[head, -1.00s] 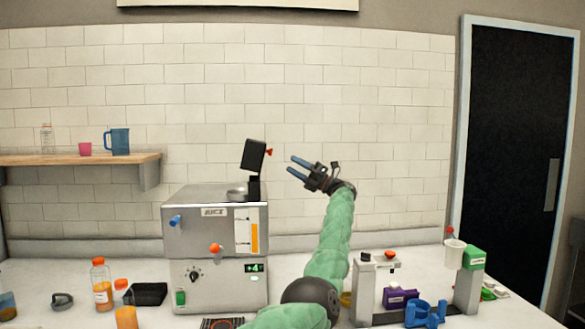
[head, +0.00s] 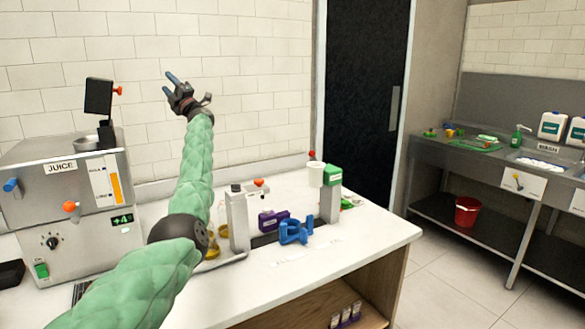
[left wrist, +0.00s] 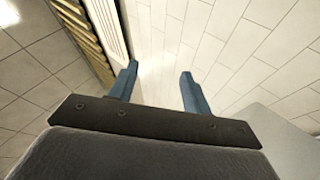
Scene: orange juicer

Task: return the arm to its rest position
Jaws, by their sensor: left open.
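My left arm comes in from the lower left in the head view, in a green sleeve, and reaches up in front of the tiled wall. My left gripper (head: 170,82) is at its upper end, right of the juicer's raised black part. Its blue fingers are apart and nothing is between them. In the left wrist view the two blue fingers (left wrist: 158,88) are also spread and empty, with white tiles beyond. The steel juicer (head: 75,200) stands on the counter at the left. My right gripper is not in view.
A grey stand (head: 238,218) with a purple box (head: 272,221) and a blue holder (head: 296,232) is on the white counter (head: 345,240). A black door (head: 365,90) is behind. A sink bench (head: 470,165) with a red bucket (head: 467,211) beneath is at the right.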

